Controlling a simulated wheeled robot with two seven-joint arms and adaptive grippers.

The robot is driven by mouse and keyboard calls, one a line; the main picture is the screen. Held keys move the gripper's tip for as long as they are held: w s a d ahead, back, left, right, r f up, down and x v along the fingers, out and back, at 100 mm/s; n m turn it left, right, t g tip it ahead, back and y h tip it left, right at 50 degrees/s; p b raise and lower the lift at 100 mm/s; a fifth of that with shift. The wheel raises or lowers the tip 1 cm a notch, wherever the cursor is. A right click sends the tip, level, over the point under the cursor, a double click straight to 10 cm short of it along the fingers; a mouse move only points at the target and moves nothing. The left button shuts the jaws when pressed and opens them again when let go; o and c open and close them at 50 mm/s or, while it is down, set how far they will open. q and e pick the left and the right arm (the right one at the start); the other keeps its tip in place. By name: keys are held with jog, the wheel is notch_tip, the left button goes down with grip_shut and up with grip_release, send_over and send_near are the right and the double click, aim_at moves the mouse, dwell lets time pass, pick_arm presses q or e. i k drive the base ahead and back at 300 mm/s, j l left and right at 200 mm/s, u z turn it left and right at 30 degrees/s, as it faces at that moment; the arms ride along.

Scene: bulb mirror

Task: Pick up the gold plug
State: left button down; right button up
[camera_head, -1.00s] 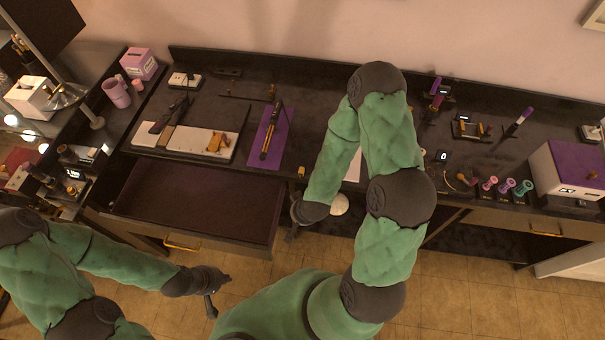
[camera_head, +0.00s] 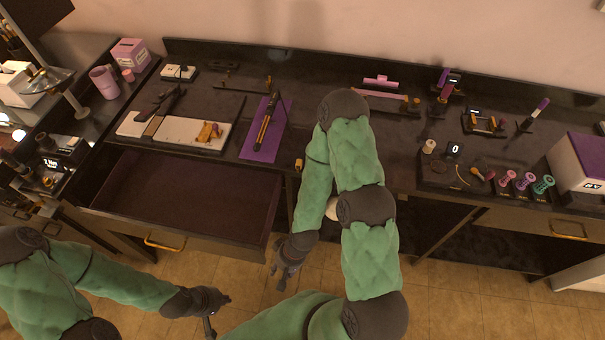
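A small gold piece (camera_head: 298,164), which looks like the gold plug, stands at the front edge of the desk, just right of the open drawer; it is too small to be sure. My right gripper (camera_head: 279,274) hangs below and in front of the desk edge, apart from this piece, pointing down. My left gripper (camera_head: 214,318) is lower left, in front of the drawer and over the floor. Neither gripper visibly holds anything. Their fingers are too small and dark to tell whether they are open.
The open drawer (camera_head: 190,195) juts out and looks empty. Behind it are a white tray (camera_head: 187,130) with gold pieces and a purple mat (camera_head: 265,135) with a wand. Several coloured spools (camera_head: 523,181) and a purple-topped box (camera_head: 580,165) stand at right. My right arm hides part of the desk.

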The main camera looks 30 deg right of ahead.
aim_at(299, 164)
jog(key=k+u, duration=0.25)
jog(key=u, duration=0.15)
jog(key=k+j+u, duration=0.15)
jog(key=k+u, duration=0.25)
jog(key=l+u, duration=0.25)
jog(key=l, duration=0.35)
jog(key=k+l+u, duration=0.1)
jog(key=l+u, duration=0.15)
jog(key=l, duration=0.35)
jog(key=k+l+u, duration=0.2)
jog(key=l, duration=0.85)
